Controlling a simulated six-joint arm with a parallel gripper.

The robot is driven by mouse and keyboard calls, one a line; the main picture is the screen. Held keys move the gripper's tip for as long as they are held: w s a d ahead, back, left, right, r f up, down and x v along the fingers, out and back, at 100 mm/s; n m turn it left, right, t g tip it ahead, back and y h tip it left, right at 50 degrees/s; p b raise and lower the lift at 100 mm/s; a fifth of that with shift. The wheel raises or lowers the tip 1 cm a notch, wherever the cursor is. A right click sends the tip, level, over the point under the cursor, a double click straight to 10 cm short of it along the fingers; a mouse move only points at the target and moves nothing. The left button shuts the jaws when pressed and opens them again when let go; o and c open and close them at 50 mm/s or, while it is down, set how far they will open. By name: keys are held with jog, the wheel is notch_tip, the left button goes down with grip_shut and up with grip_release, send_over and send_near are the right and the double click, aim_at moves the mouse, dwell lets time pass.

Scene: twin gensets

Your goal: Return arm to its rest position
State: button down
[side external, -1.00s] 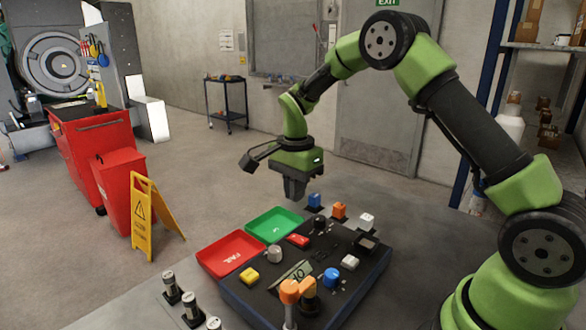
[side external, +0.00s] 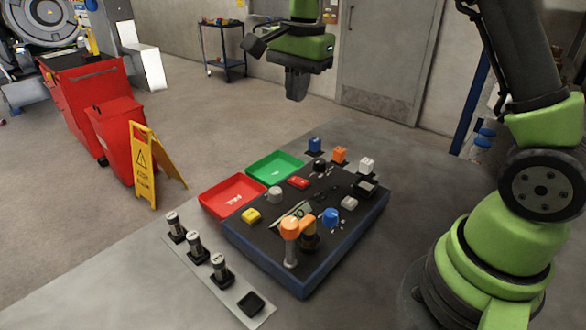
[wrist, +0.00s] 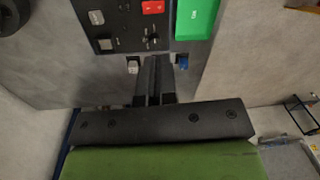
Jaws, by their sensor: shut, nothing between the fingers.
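My gripper (side external: 297,84) is raised above the far side of the table in the side view, pointing down, shut and empty. In the wrist view its closed fingers (wrist: 154,66) stand side by side with nothing held. The dark control panel (side external: 268,236), with knobs, buttons and an orange-topped lever (side external: 291,228), lies below and nearer the camera, well clear of the gripper. A blue block (side external: 315,145), an orange block (side external: 339,154) and a white block (side external: 366,165) stand along the panel's far side.
A green tray (side external: 274,167) and a red tray (side external: 231,195) lie beside the panel. Several metal cylinders (side external: 195,246) stand in a strip at the front left. A yellow floor sign (side external: 147,165) and red bins (side external: 122,135) are on the floor. The air around the gripper is clear.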

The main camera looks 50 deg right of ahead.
jog(key=s+a+r+n+t, duration=0.35)
jog(key=s+r+n, duration=0.25)
jog(key=s+r, duration=0.3)
jog(key=s+a+f+n+t+y, duration=0.25)
jog(key=s+n, duration=0.35)
jog(key=s, duration=0.6)
jog(key=m+g+h, duration=0.3)
jog(key=m+g, duration=0.6)
jog(key=m, duration=0.5)
send_over(303, 182)
jog(key=w, duration=0.2)
notch_tip(303, 182, down, 11)
jog(key=f, duration=0.4)
jog(key=s+f, duration=0.1)
jog(key=f, duration=0.9)
jog(key=shift+s, duration=0.4)
